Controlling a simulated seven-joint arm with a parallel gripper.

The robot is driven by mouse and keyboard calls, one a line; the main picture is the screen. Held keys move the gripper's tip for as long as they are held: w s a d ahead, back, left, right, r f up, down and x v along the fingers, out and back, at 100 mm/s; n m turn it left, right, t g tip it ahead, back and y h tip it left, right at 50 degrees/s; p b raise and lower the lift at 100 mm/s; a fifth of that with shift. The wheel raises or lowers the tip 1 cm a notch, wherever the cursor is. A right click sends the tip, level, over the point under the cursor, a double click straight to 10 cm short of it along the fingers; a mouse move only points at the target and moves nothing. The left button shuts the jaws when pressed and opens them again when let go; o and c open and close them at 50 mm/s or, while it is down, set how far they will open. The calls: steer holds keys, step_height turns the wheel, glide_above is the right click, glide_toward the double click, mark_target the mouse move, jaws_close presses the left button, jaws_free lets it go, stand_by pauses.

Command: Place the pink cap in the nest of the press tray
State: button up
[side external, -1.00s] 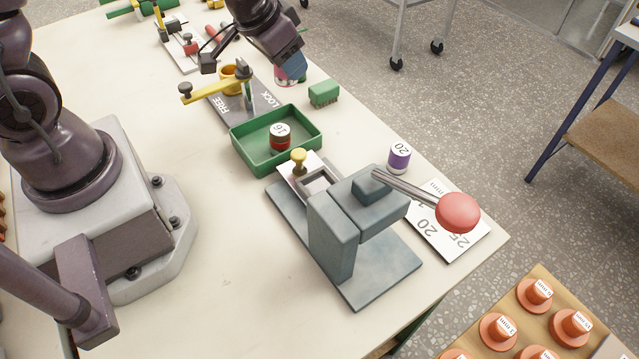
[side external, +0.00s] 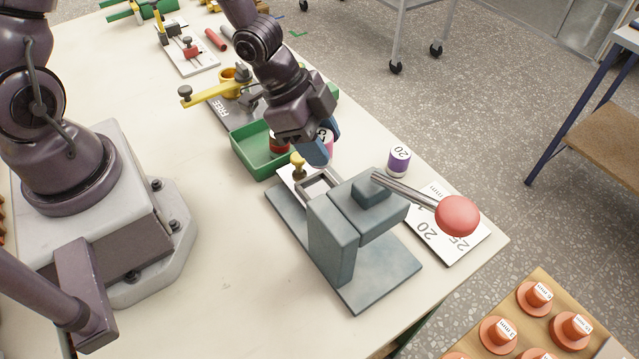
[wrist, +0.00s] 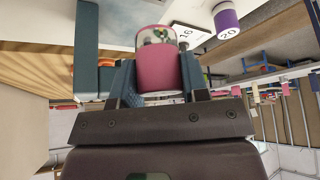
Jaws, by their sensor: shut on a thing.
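The pink cap (side external: 329,146) is between the blue fingers of my gripper (side external: 324,147), mostly hidden by them in the side view. In the wrist view the pink cap (wrist: 158,72) is clear: pink sides, a pale, shiny end, and a finger of my gripper (wrist: 157,80) on each side. My gripper is shut on it. The press tray (side external: 293,178) is a pale plate with a yellow knob, sticking out of the grey press (side external: 335,235). Its square, grey-rimmed nest (side external: 318,185) looks empty. The gripper is above and just behind the tray; the cap is apart from the nest.
The press lever has a red ball (side external: 457,215) reaching right. A purple cap (side external: 399,161) stands right of the gripper, beside a numbered card (side external: 455,245). A green bin (side external: 250,160) with a red cap (side external: 277,143) lies behind-left.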

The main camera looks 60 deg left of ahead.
steer(key=shift+f, duration=3.85)
steer(key=shift+f, duration=0.1)
steer(key=o, duration=1)
steer(key=v, duration=0.6)
steer(key=shift+v, duration=3.1)
